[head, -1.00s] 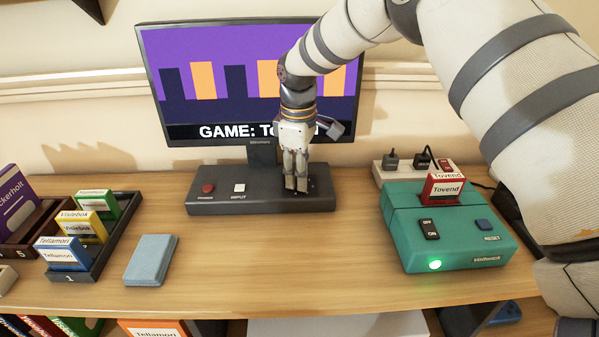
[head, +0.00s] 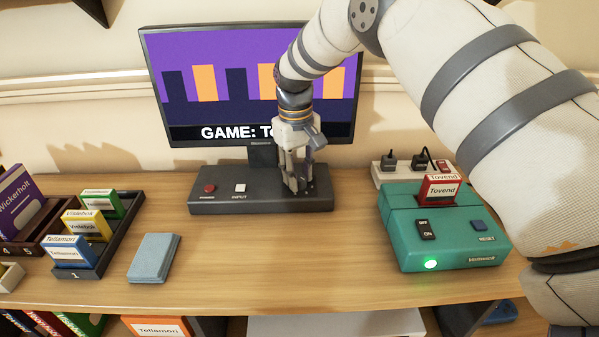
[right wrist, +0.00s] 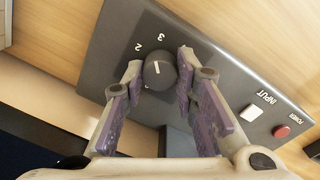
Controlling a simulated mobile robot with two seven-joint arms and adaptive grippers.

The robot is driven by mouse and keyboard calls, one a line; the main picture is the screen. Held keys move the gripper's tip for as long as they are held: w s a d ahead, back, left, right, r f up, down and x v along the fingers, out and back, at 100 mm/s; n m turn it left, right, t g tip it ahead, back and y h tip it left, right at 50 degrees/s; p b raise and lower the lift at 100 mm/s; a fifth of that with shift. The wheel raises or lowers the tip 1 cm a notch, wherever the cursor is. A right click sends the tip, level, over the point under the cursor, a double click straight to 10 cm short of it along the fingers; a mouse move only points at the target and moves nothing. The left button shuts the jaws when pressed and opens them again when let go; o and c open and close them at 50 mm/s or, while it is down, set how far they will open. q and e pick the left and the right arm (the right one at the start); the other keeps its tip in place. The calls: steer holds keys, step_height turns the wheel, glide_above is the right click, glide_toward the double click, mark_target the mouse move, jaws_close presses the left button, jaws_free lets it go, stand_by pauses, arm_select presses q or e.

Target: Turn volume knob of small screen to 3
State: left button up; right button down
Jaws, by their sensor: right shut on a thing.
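The small screen (head: 222,101) stands on a dark base (head: 262,203) and shows a game picture. The volume knob is hidden by my right gripper in the head view. In the right wrist view the round dark grey knob (right wrist: 160,71) lies between the finger pads of my right gripper (right wrist: 158,80). The gripper is shut on it, pointing down from above, and also shows in the head view (head: 297,190). The knob's white line points up in the picture, roughly toward the printed 3, with the 2 to its left. My left gripper is not in view.
The base also carries a red power button (head: 209,188) and a white input button (head: 240,188). A teal console (head: 405,245) with a red cartridge stands at right. A cartridge rack (head: 122,225) and a grey-blue block (head: 154,257) are at left. The front middle of the table is clear.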

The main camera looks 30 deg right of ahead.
steer(key=shift+m, duration=1)
steer(key=c, duration=1.3)
jaws_free()
steer(key=r, duration=1.2)
steer(key=shift+a, duration=0.3)
